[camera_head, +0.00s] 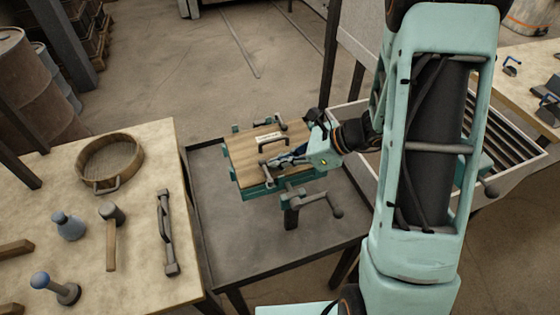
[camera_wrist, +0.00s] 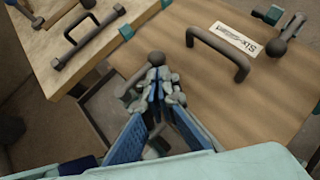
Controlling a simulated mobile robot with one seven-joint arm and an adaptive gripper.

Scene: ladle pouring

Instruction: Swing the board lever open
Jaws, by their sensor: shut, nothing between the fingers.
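The wooden board (camera_head: 243,152) sits in a teal frame on a dark stand, with a black handle and a white label on top. It also shows in the wrist view (camera_wrist: 215,95). A grey lever (camera_wrist: 157,58) with a rounded end is at the board's edge, right at my fingertips. In the head view the lever (camera_head: 266,164) lies along the near part of the board. My gripper (camera_wrist: 160,86) is shut and empty, its blue-padded fingers close against the lever; I cannot tell whether they touch. In the head view, my gripper (camera_head: 291,157) reaches in from the right, low over the board.
A ball-ended crank (camera_head: 337,212) sticks out below the board. Another clamp (camera_wrist: 287,32) is on the board's far edge in the wrist view. The left workbench (camera_head: 140,225) holds a round sieve (camera_head: 110,160), a mallet (camera_head: 111,235) and a bar handle (camera_head: 166,232). The dark tray table (camera_head: 225,255) is mostly bare.

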